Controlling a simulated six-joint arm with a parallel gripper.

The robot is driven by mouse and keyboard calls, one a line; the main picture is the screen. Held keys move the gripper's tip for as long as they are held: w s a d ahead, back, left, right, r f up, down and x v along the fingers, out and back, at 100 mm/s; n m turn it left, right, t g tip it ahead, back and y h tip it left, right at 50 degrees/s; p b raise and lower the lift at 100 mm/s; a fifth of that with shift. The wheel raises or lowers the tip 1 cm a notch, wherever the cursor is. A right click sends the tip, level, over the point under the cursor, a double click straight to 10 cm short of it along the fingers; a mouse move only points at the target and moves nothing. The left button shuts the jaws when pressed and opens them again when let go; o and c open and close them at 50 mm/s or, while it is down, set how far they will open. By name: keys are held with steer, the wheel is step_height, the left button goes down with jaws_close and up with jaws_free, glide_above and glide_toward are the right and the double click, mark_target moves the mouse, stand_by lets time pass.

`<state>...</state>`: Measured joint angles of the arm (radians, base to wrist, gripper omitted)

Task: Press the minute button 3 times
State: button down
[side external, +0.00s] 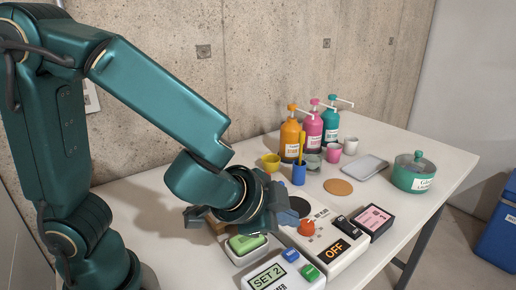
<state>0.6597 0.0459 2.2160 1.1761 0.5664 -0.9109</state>
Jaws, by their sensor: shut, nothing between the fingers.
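A white timer (290,278) stands at the near edge of the table, partly cut off by the bottom of the picture. Its dark display (268,279) reads "SET 2". It has a blue button (290,255) and a green button (310,272); their lettering is too small to read, so I cannot tell which is the minute button. My gripper (298,210) is shut and empty. It is behind the timer in the picture, near a white unit with a red knob, apart from both timer buttons. Its fingertips are small and partly hidden.
The white unit (318,258) has a red knob (306,228) and shows "OFF". A green-topped box (247,243) and a black-and-pink box (373,221) flank it. Pump bottles (291,138), cups, a tray (364,167) and a green pot (414,173) stand farther back. The right front tabletop is clear.

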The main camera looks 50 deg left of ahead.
mark_target(285, 255)
steer(key=shift+f, duration=2.55)
steer(key=shift+f, duration=0.2)
steer(key=shift+f, duration=0.25)
steer(key=shift+f, duration=0.5)
stand_by(0.6)
steer(key=shift+r, duration=0.95)
steer(key=shift+r, duration=2.5)
